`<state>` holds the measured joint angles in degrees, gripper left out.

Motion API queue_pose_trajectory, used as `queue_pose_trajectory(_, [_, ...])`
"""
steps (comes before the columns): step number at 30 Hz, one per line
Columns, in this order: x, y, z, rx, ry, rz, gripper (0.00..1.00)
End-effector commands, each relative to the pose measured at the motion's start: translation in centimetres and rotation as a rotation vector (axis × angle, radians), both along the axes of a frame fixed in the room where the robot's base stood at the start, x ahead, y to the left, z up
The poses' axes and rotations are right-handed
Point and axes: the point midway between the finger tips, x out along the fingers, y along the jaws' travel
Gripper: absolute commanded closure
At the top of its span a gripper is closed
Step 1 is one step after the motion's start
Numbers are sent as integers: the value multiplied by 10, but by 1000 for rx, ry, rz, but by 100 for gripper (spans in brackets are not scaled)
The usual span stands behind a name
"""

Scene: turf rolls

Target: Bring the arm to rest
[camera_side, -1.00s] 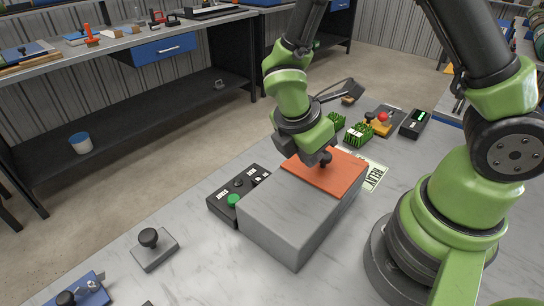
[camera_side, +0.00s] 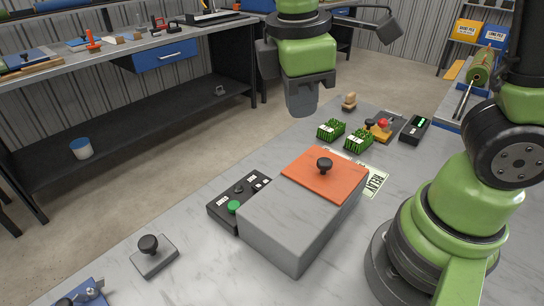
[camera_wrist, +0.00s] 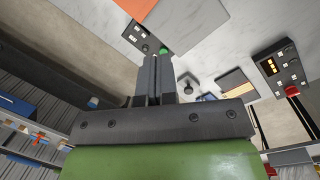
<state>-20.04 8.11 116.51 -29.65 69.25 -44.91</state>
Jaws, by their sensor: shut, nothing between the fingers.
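My gripper (camera_side: 302,108) is raised above the back of the marble table (camera_side: 225,285) in the side view, its fingers shut with nothing between them. In the wrist view the shut fingers (camera_wrist: 154,72) lie close together. An orange plate (camera_side: 325,176) with a black knob (camera_side: 324,164) sits on top of a grey block (camera_side: 300,222). The gripper is apart from the plate and knob. Part of the orange plate also shows at the top of the wrist view (camera_wrist: 138,8).
A black control box with a green button (camera_side: 234,206) stands left of the block. Two green turf pieces (camera_side: 331,129) (camera_side: 358,139), a red-knobbed yellow device (camera_side: 381,128) and a dark display box (camera_side: 416,127) lie behind. A knobbed grey plate (camera_side: 154,254) lies front left.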

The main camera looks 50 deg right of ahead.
Motion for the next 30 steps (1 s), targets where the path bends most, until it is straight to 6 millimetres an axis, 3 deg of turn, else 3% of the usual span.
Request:
queue_pose_trajectory(1, [-9, -7, 14, 62, -71, -126, 100])
queue_pose_trajectory(6, [-39, -19, 44, 281, -270, -548, 100])
queue_pose_trajectory(15, [-78, -27, 66, 621, -499, -1084, 100])
queue_pose_trajectory(21, [-84, -28, 68, 692, -534, -1181, 100])
queue_pose_trajectory(30, [-84, -27, 68, 692, -532, -1180, 100])
